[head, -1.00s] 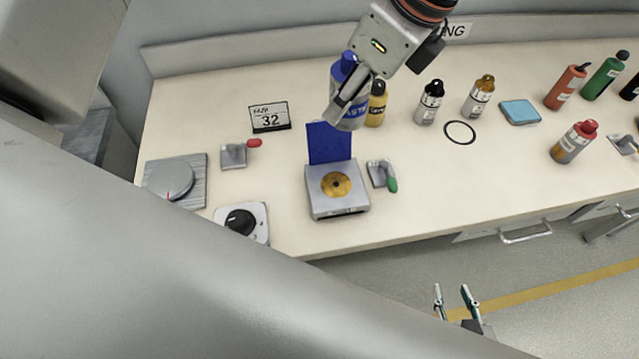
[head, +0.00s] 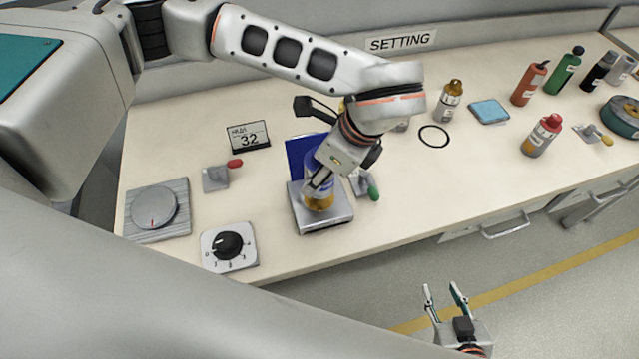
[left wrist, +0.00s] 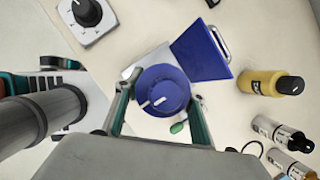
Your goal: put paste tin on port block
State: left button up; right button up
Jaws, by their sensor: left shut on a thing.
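The paste tin, with a blue top, is held in my left gripper (head: 316,184). The left wrist view shows the tin's round blue top (left wrist: 163,90) between the two fingers (left wrist: 158,122). In the head view the tin is mostly hidden by the gripper. The port block (head: 335,215) is a grey block with an upright blue panel (head: 298,157) at its back. The tin is over the block's top; I cannot tell whether it touches. My right gripper (head: 445,288) is open and empty, low in front of the bench.
A red-handled lever (head: 217,176), a dial plate (head: 157,210) and a black knob (head: 229,246) are left of the block. A green-handled lever (head: 371,190) stands close on its right. Several bottles and a blue pad (head: 489,111) stand farther right. A black ring (head: 434,137) lies flat.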

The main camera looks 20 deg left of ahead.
aim_at(320, 189)
pick_arm(q)
notch_tip(320, 189, down, 4)
jog(key=shift+f, duration=0.15)
jog(key=shift+f, duration=0.15)
jog(key=shift+f, duration=0.15)
jog(key=o, duration=1.2)
